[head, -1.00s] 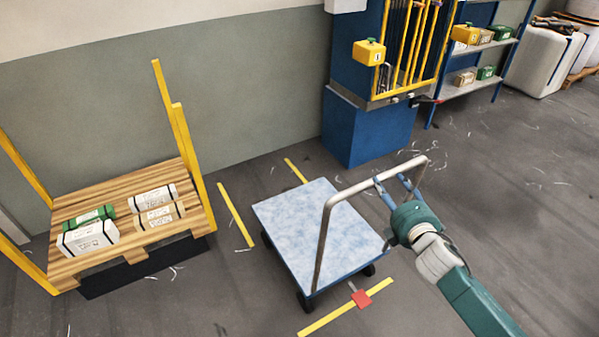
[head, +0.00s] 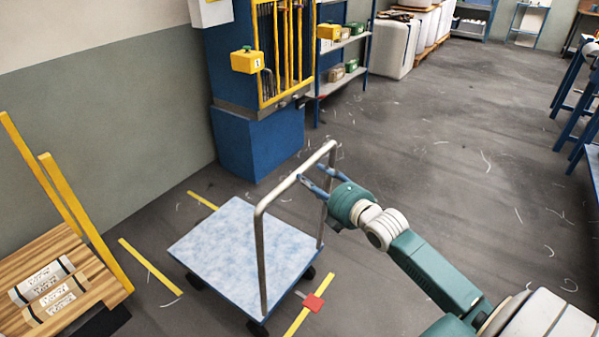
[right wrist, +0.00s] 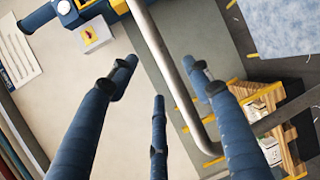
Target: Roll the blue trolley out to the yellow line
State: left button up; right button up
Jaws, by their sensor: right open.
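The blue trolley (head: 225,245) stands on the floor, with a mottled light-blue deck, dark wheels and an upright grey handle (head: 260,250) along its right edge. In the right wrist view the handle (right wrist: 165,55) passes between the spread fingers (right wrist: 160,85); contact cannot be told. My left gripper is out of view.
Yellow floor strips (head: 150,266) (head: 203,201) lie left of and behind the trolley. A wooden pallet rack (head: 100,285) with boxes stands at left. A blue cabinet (head: 255,145) stands behind. Floor on the right is open, with blue-legged tables (head: 580,120) at the far right.

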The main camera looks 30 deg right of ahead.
aim_at(302, 172)
jog(key=w, duration=0.4)
jog(key=w+f, duration=0.1)
jog(key=w, duration=0.1)
jog(key=shift+a, duration=0.1)
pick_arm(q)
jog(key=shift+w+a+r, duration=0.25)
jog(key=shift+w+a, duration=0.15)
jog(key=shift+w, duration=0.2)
pick_arm(e)
jog(key=shift+w+f, duration=0.25)
jog(key=shift+w, duration=0.55)
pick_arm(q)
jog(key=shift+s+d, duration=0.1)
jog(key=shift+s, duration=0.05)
pick_arm(e)
grip_shut()
